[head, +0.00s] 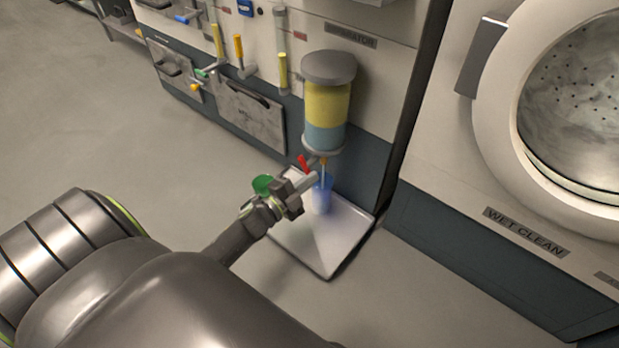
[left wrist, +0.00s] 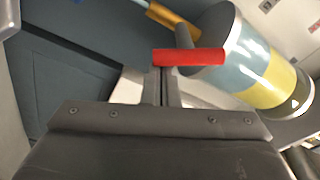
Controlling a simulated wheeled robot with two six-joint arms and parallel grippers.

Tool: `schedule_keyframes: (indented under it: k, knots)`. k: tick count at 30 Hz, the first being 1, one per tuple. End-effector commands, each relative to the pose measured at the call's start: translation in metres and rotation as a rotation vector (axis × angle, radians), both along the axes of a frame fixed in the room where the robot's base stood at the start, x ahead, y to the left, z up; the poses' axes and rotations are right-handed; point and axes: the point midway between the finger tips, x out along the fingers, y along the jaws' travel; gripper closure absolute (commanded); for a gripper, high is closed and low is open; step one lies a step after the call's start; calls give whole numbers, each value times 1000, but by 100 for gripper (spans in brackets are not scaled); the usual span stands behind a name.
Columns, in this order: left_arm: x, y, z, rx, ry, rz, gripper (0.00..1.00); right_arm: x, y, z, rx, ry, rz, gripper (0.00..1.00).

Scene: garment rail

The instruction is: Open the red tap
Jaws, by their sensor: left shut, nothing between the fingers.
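The red tap (head: 303,163) sits low on a clear cylinder (head: 326,102) that holds yellow liquid above blue-grey liquid. In the left wrist view its red handle (left wrist: 188,57) lies crosswise just beyond the fingertips. My left gripper (head: 310,182) is shut and empty, just below the red handle in the head view. Its closed fingers show in the left wrist view (left wrist: 162,88); I cannot tell whether they touch the handle. A blue cup (head: 322,197) stands below the spout, partly hidden by the gripper. My right gripper is out of view.
A white tray (head: 325,250) lies on the floor under the cup. A green round object (head: 262,185) is beside my gripper. Yellow-handled valves (head: 239,50) line the machine at left. A washer door (head: 560,110) is at right. The floor at left is clear.

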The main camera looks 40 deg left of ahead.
Motion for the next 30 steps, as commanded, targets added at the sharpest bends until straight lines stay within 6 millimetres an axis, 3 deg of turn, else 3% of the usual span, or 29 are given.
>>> schedule_keyframes:
  k: [3, 30]
  knots:
    - [0, 2, -2, 72, -4, 1, 100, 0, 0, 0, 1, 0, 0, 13]
    - [0, 4, -5, 62, -4, 1, 100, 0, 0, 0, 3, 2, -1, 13]
